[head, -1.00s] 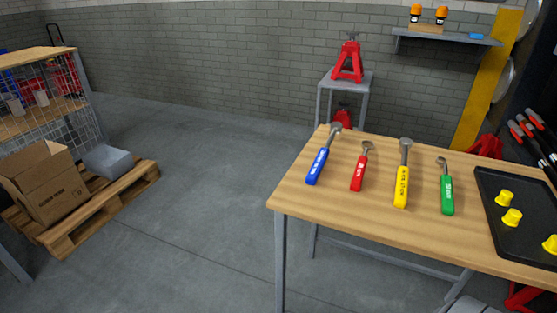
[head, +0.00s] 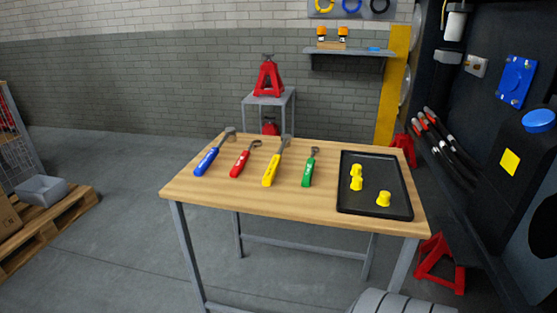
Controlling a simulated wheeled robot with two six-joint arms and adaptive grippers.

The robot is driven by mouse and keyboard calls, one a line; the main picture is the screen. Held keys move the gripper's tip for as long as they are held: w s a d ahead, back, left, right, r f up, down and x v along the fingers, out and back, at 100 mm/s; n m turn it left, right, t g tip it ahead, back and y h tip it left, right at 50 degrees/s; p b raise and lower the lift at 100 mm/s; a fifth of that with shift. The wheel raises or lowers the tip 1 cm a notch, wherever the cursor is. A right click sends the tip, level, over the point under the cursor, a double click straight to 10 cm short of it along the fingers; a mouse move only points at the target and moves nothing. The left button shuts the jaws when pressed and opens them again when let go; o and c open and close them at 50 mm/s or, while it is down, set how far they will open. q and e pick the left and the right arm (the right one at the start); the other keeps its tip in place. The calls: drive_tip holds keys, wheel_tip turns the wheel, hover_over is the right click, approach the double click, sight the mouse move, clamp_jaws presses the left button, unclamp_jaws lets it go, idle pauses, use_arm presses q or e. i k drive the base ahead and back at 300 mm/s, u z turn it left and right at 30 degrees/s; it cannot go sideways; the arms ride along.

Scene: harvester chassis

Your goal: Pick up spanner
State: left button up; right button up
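Several hand tools with coloured handles lie in a row on the wooden table, apart from each other. From left they are a blue-handled tool (head: 207,161), a red-handled spanner (head: 240,163), a yellow-handled tool (head: 271,172) and a green-handled spanner (head: 308,172). Their metal heads point to the back of the table. The red and green ones have small ring-like heads. The heads of the blue and yellow ones are larger, and their exact kind is hard to tell. Neither of my grippers shows in the head view.
The table (head: 235,205) has a black tray (head: 372,207) with yellow parts (head: 384,199) at its right. A red jack stand (head: 268,77) is on a small stand behind. A pallet (head: 75,205) is at left, dark machinery at right. Open floor lies left of the table.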

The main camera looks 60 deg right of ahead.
sight(238, 168)
drive_tip(key=k, duration=0.35)
drive_tip(key=z, duration=2.2)
drive_tip(key=i, duration=0.25)
drive_tip(key=z, duration=0.05)
